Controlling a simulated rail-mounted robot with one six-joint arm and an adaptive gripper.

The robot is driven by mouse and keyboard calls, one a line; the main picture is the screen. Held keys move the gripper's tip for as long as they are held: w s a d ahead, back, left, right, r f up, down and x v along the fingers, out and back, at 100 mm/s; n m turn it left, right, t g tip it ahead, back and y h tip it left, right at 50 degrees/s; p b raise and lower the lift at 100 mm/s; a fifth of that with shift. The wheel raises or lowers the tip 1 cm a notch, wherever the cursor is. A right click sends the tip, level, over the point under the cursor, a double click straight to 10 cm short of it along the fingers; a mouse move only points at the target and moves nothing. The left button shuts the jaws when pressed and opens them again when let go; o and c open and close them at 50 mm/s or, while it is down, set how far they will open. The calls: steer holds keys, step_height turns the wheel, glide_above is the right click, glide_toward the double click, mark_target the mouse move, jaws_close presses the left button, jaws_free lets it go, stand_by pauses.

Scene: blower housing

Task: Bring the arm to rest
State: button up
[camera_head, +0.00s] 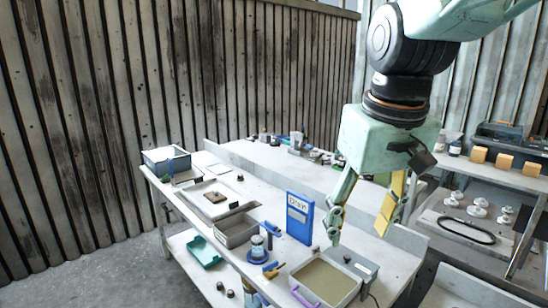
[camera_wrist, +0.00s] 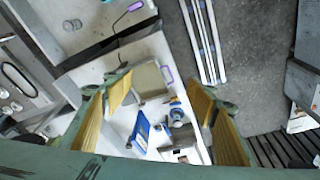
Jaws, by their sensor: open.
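My gripper (camera_head: 366,212) hangs from my arm at the right of the head view, above the workbench (camera_head: 262,203). Its two fingers are spread apart with nothing between them that they touch. In the wrist view the open yellow-padded fingers of my gripper (camera_wrist: 160,110) frame the bench from above. A blue upright board or binder with a white label (camera_head: 299,218) stands on the bench to the left of the fingers. It also shows below the middle in the wrist view (camera_wrist: 141,131).
A grey-rimmed tray (camera_head: 325,283) lies at the bench's near end. A grey bin (camera_head: 237,231) and a blue-based jar (camera_head: 257,250) stand left of the blue board. Another bench with orange blocks (camera_head: 504,163) is at the right. Open floor (camera_head: 110,270) lies at left.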

steer(key=s+d+f+m, duration=0.1)
steer(key=s+d, duration=0.1)
steer(key=s, duration=0.8)
steer(key=s+d+f+m+t+b, duration=0.1)
steer(key=s+d, duration=0.1)
steer(key=s, duration=0.9)
steer(key=shift+d, duration=0.35)
